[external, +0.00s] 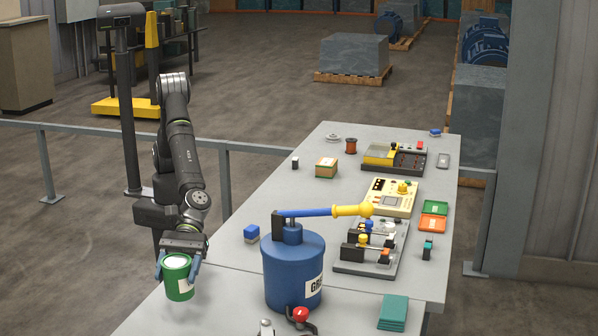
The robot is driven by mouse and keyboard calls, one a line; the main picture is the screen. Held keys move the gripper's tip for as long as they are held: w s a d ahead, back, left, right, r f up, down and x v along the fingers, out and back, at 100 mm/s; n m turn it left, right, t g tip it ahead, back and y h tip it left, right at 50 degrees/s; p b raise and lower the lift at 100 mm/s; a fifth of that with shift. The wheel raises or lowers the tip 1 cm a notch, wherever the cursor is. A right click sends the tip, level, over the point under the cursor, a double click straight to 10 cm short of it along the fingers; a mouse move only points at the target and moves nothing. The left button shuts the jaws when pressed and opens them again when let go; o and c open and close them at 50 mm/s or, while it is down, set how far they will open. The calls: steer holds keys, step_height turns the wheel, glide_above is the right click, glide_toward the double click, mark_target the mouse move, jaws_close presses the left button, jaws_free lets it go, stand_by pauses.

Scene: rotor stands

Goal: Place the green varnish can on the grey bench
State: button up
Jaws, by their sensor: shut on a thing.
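The green varnish can (180,286) has a white label and a pale top. My gripper (180,262) is shut on it, one finger on each side near its upper part. The can is upright at the left edge of the grey bench (225,290), in the lower left of the external view. I cannot tell whether its bottom touches the bench or hangs just above or beside it.
A large blue drum (291,268) with a blue-and-yellow handle stands right of the can. Rotor stands (370,248), yellow devices (392,197) and trays fill the right side.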

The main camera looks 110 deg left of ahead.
steer(key=shift+w+a+f, duration=0.1)
steer(key=shift+w+f, duration=0.55)
steer(key=shift+f, duration=0.4)
steer(key=shift+w+d+f, duration=0.1)
steer(key=shift+w+f, duration=0.55)
steer(key=shift+f, duration=0.35)
steer(key=shift+w+a+f, duration=0.1)
steer(key=shift+w+f, duration=0.55)
steer(key=shift+f, duration=0.4)
steer(key=shift+f, duration=0.15)
steer(key=o, duration=1.4)
steer(key=shift+c, duration=0.2)
steer(key=v, duration=1.2)
